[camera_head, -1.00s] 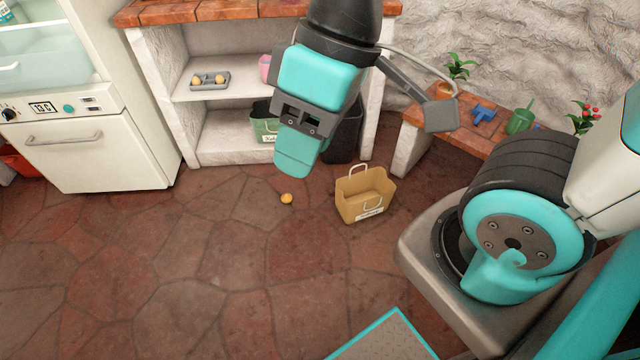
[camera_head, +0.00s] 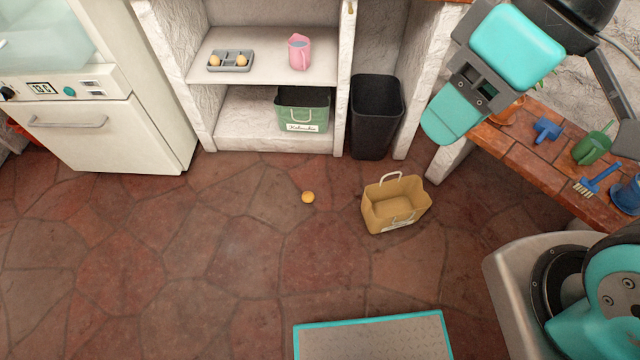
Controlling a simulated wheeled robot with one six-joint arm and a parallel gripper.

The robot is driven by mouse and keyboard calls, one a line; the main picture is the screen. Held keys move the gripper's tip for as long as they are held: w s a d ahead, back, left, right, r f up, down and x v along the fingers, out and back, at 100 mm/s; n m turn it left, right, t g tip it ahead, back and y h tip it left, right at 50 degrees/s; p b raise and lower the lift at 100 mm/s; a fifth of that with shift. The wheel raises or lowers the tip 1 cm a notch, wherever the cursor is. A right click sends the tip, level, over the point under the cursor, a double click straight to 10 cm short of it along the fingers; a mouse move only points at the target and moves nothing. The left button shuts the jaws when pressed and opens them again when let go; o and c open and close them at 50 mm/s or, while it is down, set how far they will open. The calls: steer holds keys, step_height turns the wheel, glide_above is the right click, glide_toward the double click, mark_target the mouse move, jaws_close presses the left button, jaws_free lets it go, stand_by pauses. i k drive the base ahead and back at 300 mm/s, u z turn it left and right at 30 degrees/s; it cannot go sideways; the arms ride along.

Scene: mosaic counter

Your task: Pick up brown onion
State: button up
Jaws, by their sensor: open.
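A small round orange-yellow item (camera_head: 308,197) lies on the stone floor left of the tan bag; it may be the brown onion, but it is too small to be sure. Two small tan round items (camera_head: 241,60) sit in a grey tray (camera_head: 231,69) on the shelf at upper left, and I cannot tell what they are. My gripper (camera_head: 450,122) is at upper right, raised in front of the brick bench, well apart from the floor item and the tray. It is open, and nothing shows in it. Its far finger is largely hidden.
A tan bag (camera_head: 394,212) stands open on the floor. A green basket (camera_head: 303,118) and pink jug (camera_head: 299,51) are on the shelves; a black bin (camera_head: 375,115) stands beside them. A white oven (camera_head: 110,130) is left. Garden tools lie on the brick bench (camera_head: 515,147). The left floor is clear.

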mark_target(307, 197)
steer(key=u, duration=0.2)
steer(key=i, duration=0.6)
steer(key=u, duration=0.8)
steer(key=i, duration=0.35)
steer(key=u, duration=0.4)
